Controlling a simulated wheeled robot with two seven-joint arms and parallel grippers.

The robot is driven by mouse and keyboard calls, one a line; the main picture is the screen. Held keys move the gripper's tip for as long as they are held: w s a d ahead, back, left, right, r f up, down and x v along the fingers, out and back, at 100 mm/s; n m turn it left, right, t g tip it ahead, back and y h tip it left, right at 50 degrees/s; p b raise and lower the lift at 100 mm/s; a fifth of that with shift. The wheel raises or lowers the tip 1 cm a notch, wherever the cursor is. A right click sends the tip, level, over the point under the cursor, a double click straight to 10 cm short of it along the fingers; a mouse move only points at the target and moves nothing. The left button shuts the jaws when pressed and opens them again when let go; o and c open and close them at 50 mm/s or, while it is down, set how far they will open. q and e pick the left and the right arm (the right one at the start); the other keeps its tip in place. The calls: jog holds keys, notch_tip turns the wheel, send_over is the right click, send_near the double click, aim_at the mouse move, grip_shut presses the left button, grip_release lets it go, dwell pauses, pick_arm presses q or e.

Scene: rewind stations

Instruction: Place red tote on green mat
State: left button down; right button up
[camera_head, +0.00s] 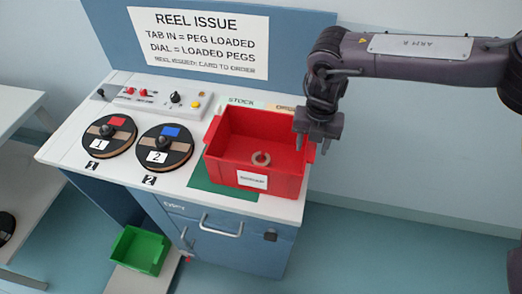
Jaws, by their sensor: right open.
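The red tote (225,172) stands upright on the counter top, over the dark green mat (209,185). The mat shows along the tote's left and front edges. My left gripper is not in view.
Two reels numbered 1 (120,146) and 2 (178,157) sit left of the tote. A control panel (152,99) with knobs and buttons is behind them. A green bin (140,250) stands low at the front. The wall (420,160) is at right.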

jog(key=shift+f, duration=1.25)
jog(key=shift+r, duration=0.1)
grip_shut()
